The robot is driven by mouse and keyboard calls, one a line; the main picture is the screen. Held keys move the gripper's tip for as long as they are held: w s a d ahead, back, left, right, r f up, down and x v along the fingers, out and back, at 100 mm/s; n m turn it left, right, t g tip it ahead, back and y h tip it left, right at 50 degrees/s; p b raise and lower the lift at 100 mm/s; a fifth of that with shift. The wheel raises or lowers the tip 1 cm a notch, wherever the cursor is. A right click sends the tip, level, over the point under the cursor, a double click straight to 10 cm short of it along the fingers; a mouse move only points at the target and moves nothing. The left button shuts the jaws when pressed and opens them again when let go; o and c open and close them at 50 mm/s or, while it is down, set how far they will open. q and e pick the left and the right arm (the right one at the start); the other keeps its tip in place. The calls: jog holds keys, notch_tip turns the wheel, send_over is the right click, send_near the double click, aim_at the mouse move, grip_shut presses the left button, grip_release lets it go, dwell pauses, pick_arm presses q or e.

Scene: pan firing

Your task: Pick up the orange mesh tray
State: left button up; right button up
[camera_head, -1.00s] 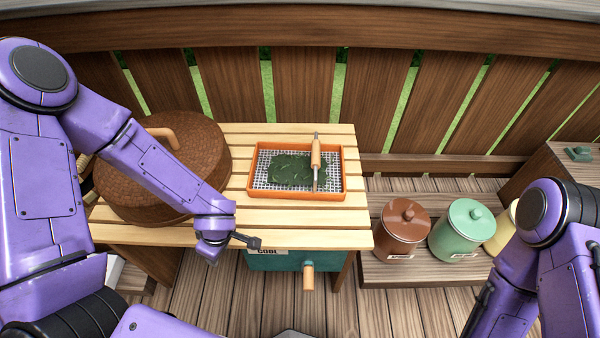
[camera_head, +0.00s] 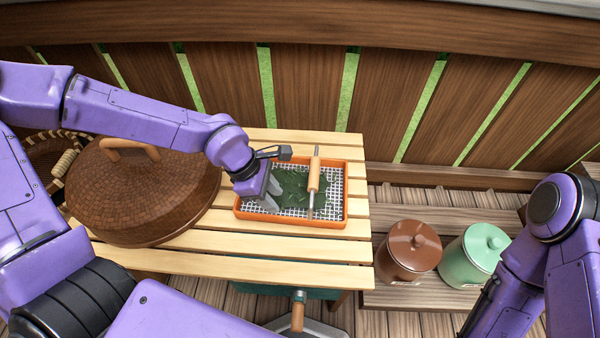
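The orange mesh tray (camera_head: 330,222) sits on the slatted wooden table, with a white mesh floor and dark green leaves (camera_head: 298,184) in it. A wooden-handled tool (camera_head: 314,176) lies across the tray, right of its middle. My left gripper (camera_head: 270,197) is over the tray's left side, its grey fingers pointing down with a gap between them. It covers part of the left rim; I cannot tell whether it touches the tray. My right arm is at the right edge, and its gripper is not clearly in view.
A large brown woven lid (camera_head: 140,195) covers the table's left part. A brown canister (camera_head: 408,252) and a green canister (camera_head: 472,256) stand on a lower deck at right. A wooden fence (camera_head: 365,105) stands behind the table. The table's front slats are clear.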

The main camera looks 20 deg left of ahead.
pick_arm(q)
jog(key=b, duration=0.2)
send_over(289, 217)
jog(key=a, duration=0.2)
jog(key=f, duration=0.4)
jog(key=shift+s, duration=0.2)
jog(key=b+x, duration=0.2)
jog(key=x, duration=0.4)
jog(key=shift+f, duration=0.15)
jog(key=shift+a, duration=0.1)
grip_shut()
